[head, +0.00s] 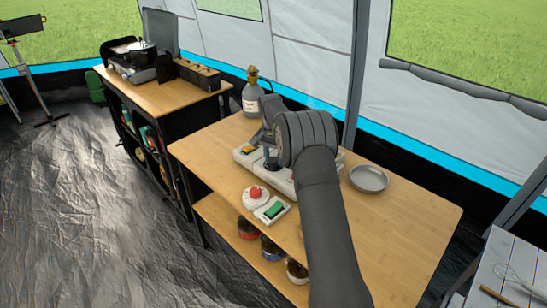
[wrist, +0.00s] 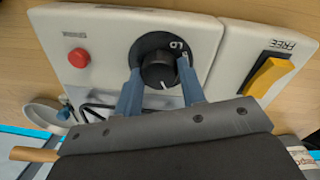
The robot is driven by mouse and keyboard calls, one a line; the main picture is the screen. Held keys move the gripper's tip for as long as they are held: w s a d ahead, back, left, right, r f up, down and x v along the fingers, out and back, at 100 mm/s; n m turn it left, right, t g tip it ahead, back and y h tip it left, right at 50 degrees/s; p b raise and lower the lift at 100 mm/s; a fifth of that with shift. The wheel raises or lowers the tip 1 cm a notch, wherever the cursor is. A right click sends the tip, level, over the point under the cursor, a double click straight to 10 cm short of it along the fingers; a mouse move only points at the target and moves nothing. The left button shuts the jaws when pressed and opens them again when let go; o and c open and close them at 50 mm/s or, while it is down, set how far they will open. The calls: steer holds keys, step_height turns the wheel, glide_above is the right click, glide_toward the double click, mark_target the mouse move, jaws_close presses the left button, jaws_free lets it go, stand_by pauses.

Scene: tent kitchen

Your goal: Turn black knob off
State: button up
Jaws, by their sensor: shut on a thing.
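The black knob (wrist: 159,70) sits on a round black dial on a white panel (wrist: 105,35), seen close up in the wrist view. A white line on the knob points toward the bottom of that picture, and part of a label, "LD", shows on the dial. My gripper (wrist: 160,82) is shut on the knob, with one blue-grey finger on each side. In the head view my gripper (head: 269,152) is over the panel on the wooden table, and my arm hides much of the panel and the knob.
On the panel are a red button (wrist: 79,57) and a yellow rocker switch (wrist: 268,77) marked FREE. A red-button box (head: 255,195) and green switch (head: 274,210) sit in front. A grey plate (head: 369,178) is at right, a bottle (head: 251,98) behind. The table's right front is clear.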

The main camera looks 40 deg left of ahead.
mark_target(272, 157)
steer(key=m, duration=0.6)
steer(key=shift+w, duration=0.1)
stand_by(0.5)
steer(key=o, duration=1)
step_height(272, 157, up, 17)
steer(key=shift+a+r, duration=0.2)
steer(key=shift+a, duration=0.25)
steer(key=shift+w+f, duration=0.1)
